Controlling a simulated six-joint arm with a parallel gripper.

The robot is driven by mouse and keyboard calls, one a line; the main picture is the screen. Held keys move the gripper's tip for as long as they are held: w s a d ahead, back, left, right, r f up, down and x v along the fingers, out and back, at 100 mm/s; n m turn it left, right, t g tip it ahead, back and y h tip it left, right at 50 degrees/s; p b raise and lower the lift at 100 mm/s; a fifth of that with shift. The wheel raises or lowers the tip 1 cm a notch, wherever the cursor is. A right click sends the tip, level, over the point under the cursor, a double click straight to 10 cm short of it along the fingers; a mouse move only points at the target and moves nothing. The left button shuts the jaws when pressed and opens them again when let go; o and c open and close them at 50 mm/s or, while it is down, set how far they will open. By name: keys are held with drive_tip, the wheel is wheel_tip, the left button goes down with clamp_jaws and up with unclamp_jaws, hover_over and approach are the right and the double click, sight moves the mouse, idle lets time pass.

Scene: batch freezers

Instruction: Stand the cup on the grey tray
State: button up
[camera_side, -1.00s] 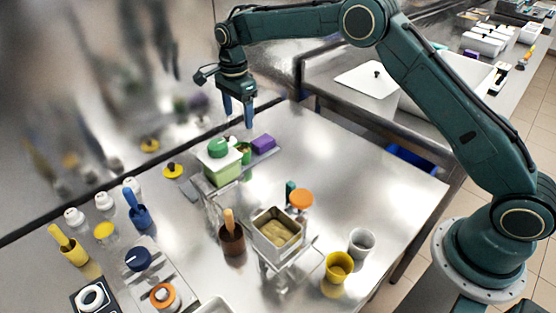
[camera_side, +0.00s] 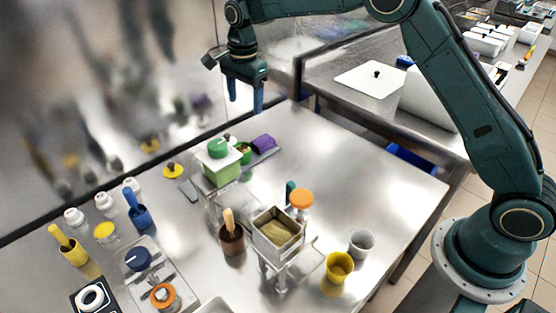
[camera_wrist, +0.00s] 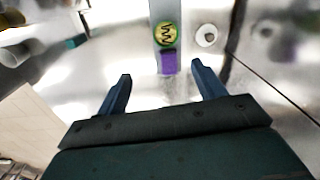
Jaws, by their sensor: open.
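A yellow cup (camera_side: 339,267) and a pale grey cup (camera_side: 361,243) stand upright at the table's front right; I cannot tell which is meant. My gripper (camera_side: 246,110) is open and empty, high above the table's far end. Its fingers also show in the wrist view (camera_wrist: 161,80).
A metal stand with a square pan (camera_side: 278,232) is mid-table, beside an orange-lidded jar (camera_side: 300,198) and a brown pot (camera_side: 231,240) with a wooden handle. Several bottles and containers crowd the left. The table's far right is clear.

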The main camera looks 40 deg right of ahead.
drive_tip(key=s+d+r+n+t, duration=0.1)
drive_tip(key=s+d+r+n, duration=0.25)
drive_tip(key=s+r, duration=0.55)
drive_tip(key=s+d+r+n+t, duration=0.2)
drive_tip(key=s+r+n, duration=0.4)
drive_tip(key=s, duration=0.4)
drive_tip(key=s+d+f+n+t, duration=0.1)
drive_tip(key=s+n, duration=0.2)
drive_tip(key=s, duration=0.7)
drive_tip(key=s+d+f+n+t, duration=0.1)
drive_tip(key=s+n, duration=0.3)
drive_tip(key=s, duration=0.7)
drive_tip(key=shift+s+f, duration=0.3)
drive_tip(key=shift+f, duration=0.3)
